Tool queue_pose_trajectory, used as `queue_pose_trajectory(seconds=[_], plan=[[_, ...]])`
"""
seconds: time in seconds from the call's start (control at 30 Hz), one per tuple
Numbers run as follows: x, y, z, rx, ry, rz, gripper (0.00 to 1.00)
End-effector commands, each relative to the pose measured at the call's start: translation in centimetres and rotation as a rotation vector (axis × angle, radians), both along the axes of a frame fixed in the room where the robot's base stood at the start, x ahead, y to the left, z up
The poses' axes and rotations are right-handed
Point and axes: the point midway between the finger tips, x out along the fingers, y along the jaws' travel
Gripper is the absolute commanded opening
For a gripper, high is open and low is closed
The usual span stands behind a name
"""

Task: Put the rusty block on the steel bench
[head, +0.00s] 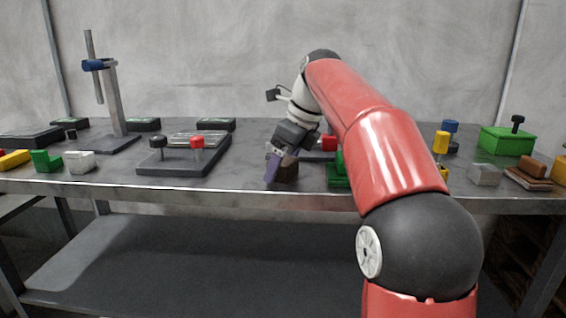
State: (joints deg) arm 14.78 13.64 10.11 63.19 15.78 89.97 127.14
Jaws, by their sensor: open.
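The steel bench (240,186) is a long grey table across the view, with a shelf below. My gripper (281,172) is open and points down close to the bench's front edge, left of centre. One finger shows as a purple-grey plate. A small dark brown block (289,174), which looks like the rusty block, is at the fingertips, partly hidden by the gripper. I cannot tell whether it touches the fingers or rests fully on the bench. Another reddish-brown block (532,168) sits on a flat base at the far right.
A dark tray with black and red knobs (185,158) lies left of my gripper. A green block (338,172) stands close on its right. A post stand (113,100), green box (507,141), grey block (485,174) and yellow knob (440,143) are also there. My arm hides part of the bench.

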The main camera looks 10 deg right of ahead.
Motion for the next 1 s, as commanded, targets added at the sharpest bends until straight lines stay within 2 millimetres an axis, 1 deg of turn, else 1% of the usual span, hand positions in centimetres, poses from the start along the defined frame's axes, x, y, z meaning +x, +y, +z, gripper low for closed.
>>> queue_pose_trajectory(seconds=[0.17,0.27,0.37,0.6,0.7,1.0], plan=[[0.0,0.0,0.2,0.000,0.000,0.000,0.76],[-0.1,-0.2,1.1,0.000,0.000,0.000,0.76],[-0.5,-0.7,2.8,-0.001,-0.001,-0.002,0.76],[-1.9,-2.3,8.0,0.001,-0.002,-0.002,0.76],[-2.4,-2.9,9.8,-0.001,-0.003,-0.001,0.76],[-2.9,-3.4,11.3,0.000,0.000,0.000,0.76]])
